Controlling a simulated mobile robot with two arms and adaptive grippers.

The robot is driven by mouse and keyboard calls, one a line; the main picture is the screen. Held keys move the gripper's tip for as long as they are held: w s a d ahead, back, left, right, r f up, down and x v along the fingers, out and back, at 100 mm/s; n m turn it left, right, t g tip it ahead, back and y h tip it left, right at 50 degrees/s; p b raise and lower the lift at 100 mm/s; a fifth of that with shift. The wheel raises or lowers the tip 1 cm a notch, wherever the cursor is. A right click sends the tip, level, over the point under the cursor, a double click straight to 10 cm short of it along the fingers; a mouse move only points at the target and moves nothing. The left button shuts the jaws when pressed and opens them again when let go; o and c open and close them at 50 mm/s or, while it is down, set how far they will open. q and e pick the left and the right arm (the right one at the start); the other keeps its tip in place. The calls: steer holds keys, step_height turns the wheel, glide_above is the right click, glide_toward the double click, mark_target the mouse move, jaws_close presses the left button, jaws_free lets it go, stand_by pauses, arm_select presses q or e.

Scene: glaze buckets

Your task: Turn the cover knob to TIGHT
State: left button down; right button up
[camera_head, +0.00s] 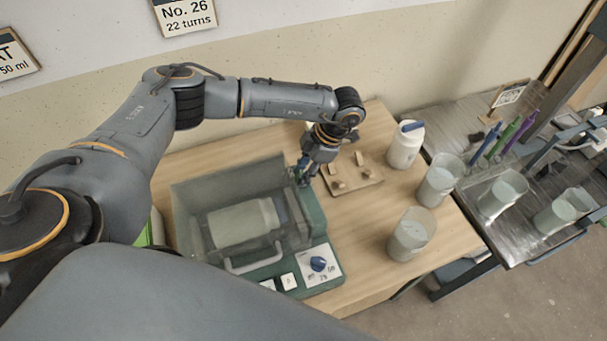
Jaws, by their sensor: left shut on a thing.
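A green machine (315,215) stands on the wooden table with a clear cover (205,195) over a pale jar (243,224). My left arm reaches over from the left and bends down at the machine's right side. My left gripper (302,174) is shut on a small part at the upper right end of the machine, apparently the cover knob. The knob is mostly hidden by the fingers, and I cannot read its marks or its setting. A blue dial (318,264) sits on a white panel at the machine's front. My right gripper is not in view.
A wooden board (368,180) with small wooden pieces lies just right of the gripper. A white bottle (404,150) and two clear buckets (440,180) (410,237) stand farther right. A dark side table (515,245) holds more buckets (503,193) and colored upright tools.

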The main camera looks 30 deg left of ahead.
arm_select(q)
steer(key=m+t+b, duration=0.1)
steer(key=m+b, duration=0.3)
steer(key=shift+s+f+t, duration=0.1)
steer(key=shift+f+t, duration=0.1)
steer(key=shift+t, duration=0.2)
steer(key=shift+r+m+t+y+b, duration=0.2)
steer(key=shift+m+t+y+b, duration=0.2)
steer(key=shift+m+b, duration=0.8)
steer(key=c, duration=1)
jaws_free()
steer(key=shift+o, duration=0.2)
steer(key=shift+d, duration=0.1)
